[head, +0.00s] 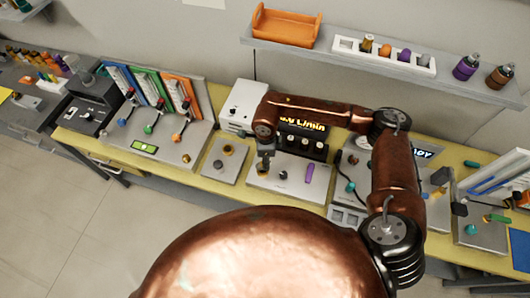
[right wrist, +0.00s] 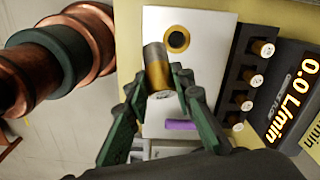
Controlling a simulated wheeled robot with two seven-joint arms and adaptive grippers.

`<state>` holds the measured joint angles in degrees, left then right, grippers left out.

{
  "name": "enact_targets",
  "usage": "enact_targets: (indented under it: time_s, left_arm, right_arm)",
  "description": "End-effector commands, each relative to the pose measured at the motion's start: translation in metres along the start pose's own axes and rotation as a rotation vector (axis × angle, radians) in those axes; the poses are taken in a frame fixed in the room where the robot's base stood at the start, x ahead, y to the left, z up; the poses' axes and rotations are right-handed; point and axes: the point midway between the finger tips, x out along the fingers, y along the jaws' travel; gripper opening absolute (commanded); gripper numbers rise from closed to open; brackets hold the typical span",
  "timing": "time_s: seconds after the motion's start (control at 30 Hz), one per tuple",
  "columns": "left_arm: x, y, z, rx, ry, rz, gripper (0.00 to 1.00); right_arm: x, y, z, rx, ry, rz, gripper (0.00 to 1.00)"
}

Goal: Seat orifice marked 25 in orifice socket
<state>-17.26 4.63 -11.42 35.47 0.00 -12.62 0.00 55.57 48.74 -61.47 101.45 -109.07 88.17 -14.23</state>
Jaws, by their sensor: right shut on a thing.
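In the right wrist view, my right gripper (right wrist: 161,85) is shut on a grey-and-brass cylinder, the orifice (right wrist: 156,62). I cannot read its marking for sure. The cylinder is over the white plate, just beside a dark round socket with a brass ring (right wrist: 177,39); the two look apart. In the head view, my right gripper (head: 265,167) points down over the left part of the same plate (head: 285,187). The gripper and arm hide the socket there. My left gripper is not in view.
A purple cylinder (head: 309,173) is on the plate's right side. A dark block with several round-ended parts (right wrist: 243,85) and a flow display (right wrist: 297,100) reading 0.0 L/min stand beside the plate. A small grey plate with brass pieces (head: 223,160) lies to the left.

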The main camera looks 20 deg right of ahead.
Motion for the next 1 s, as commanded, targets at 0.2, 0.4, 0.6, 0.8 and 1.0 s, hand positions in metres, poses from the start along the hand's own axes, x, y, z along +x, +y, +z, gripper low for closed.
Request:
enact_targets:
  time_s: [0.2,0.4,0.6,0.8,1.0]
  left_arm:
    - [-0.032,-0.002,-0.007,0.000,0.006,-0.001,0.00]
    - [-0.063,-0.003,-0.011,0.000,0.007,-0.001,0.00]
    - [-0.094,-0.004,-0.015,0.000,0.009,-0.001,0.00]
    - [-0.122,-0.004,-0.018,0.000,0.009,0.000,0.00]
    - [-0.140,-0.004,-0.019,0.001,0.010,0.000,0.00]
  right_arm:
    - [-0.002,-0.008,0.015,0.583,0.132,0.043,0.00]
    - [0.003,-0.016,0.022,1.273,0.252,0.190,0.00]
    - [0.009,-0.023,0.021,1.971,0.293,0.446,0.00]
    - [0.016,-0.028,0.015,2.548,0.208,0.752,0.00]
    - [0.021,-0.032,0.009,2.899,0.057,0.989,0.00]
